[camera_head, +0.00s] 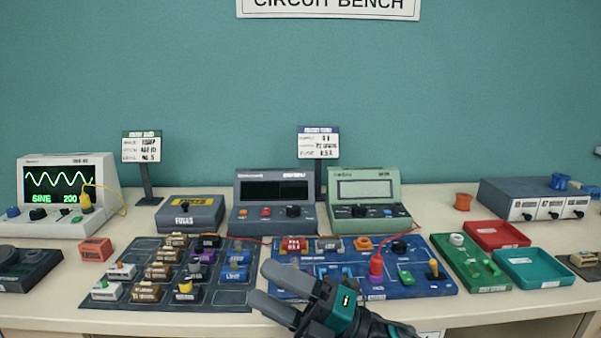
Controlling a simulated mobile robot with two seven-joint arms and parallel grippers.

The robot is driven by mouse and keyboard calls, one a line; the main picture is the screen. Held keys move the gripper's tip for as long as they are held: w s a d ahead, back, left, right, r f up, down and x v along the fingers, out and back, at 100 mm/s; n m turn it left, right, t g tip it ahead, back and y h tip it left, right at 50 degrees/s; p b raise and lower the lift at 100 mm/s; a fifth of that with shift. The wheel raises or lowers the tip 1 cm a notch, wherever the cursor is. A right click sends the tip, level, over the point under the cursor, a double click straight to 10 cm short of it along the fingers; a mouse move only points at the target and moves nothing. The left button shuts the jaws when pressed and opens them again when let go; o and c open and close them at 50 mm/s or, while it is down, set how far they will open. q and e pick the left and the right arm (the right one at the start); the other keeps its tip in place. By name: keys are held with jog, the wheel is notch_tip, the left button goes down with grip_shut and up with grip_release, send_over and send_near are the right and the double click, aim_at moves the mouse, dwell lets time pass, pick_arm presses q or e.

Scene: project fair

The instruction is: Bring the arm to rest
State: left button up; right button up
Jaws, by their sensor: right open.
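My right gripper (272,287) comes in from the bottom, right of centre. Its two dark fingers point left and up, spread apart, with nothing visible between them. It hangs over the front edge of the blue circuit board (430,289) and the right end of the dark parts mat (232,299), and hides part of the board's front left. I cannot tell how high above them it is. My left gripper is not in view.
A scope (105,172), a fuse box (190,214), a grey meter (272,188) and a green meter (365,188) stand behind. Red (497,247) and teal (535,282) trays lie at right. A red lead's plug (376,268) stands on the board. Bare table shows at front right.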

jog(key=d+f+m+t+h, duration=1.1)
jog(key=f+m+t+h, duration=0.1)
jog(key=m, duration=0.9)
jog(key=s+d+f+m+g+h, duration=0.3)
jog(key=s+d+f+m, duration=0.2)
jog(key=s+f, duration=0.2)
jog(key=s+d+f+m+g+h+p, duration=0.1)
jog(key=s+d+f+m+g+h, duration=0.3)
jog(key=s+f, duration=0.3)
notch_tip(320, 180, down, 3)
jog(key=shift+s+d+f+m+h, duration=0.15)
jog(key=shift+d+m+h, duration=0.15)
jog(key=shift+d+m, duration=0.5)
